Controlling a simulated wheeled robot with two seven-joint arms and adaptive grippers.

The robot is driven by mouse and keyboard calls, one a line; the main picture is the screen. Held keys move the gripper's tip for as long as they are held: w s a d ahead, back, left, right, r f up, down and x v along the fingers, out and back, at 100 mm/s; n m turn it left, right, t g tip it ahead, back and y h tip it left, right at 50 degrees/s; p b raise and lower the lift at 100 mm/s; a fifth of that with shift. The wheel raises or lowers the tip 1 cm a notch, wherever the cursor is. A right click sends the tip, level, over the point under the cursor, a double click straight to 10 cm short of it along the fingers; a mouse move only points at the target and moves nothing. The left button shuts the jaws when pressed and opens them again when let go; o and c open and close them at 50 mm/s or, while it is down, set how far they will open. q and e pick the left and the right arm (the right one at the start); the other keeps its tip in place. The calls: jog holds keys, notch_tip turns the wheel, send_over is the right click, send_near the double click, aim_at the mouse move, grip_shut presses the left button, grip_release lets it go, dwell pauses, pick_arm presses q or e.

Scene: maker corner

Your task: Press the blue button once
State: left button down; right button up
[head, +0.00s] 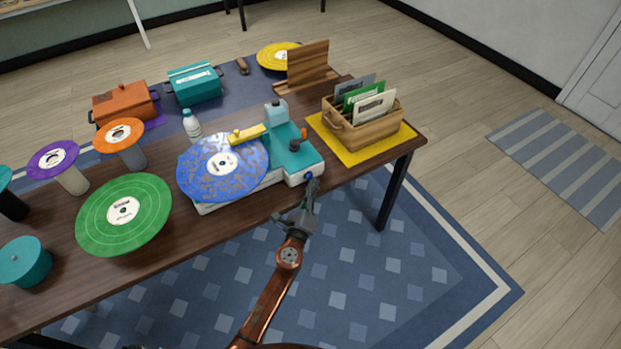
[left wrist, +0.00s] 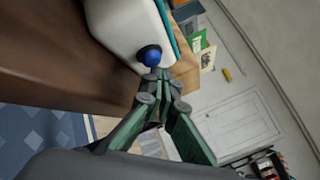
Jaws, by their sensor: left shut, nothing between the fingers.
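The blue button (left wrist: 150,54) is a round knob on the front side of the white and teal record player (head: 298,160). In the head view the button (head: 309,176) is small and sits at the player's front right corner. My left gripper (head: 312,186) is shut and empty in front of that corner. In the left wrist view its fingertips (left wrist: 162,74) are right by the button; I cannot tell whether they touch it. My right gripper is in neither view.
A blue speckled record (head: 200,178) lies on the player. A wooden crate of sleeves (head: 375,130) stands on a yellow mat to the right. A green record (head: 100,215) is to the left. Open floor with a blue rug (head: 400,270) lies before the table.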

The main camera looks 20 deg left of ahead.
pick_arm(q)
jog(key=shift+w+a, duration=0.1)
dwell(0.5)
jog(key=shift+w+a, duration=0.25)
jog(key=shift+a, duration=0.1)
dwell(0.4)
jog(key=shift+s+d, duration=0.6)
jog(key=shift+d, duration=0.1)
jog(key=shift+d, duration=0.1)
jog(key=s+d, duration=0.1)
jog(key=d, duration=0.1)
jog(key=s+d, duration=0.2)
dwell(0.7)
dwell(0.6)
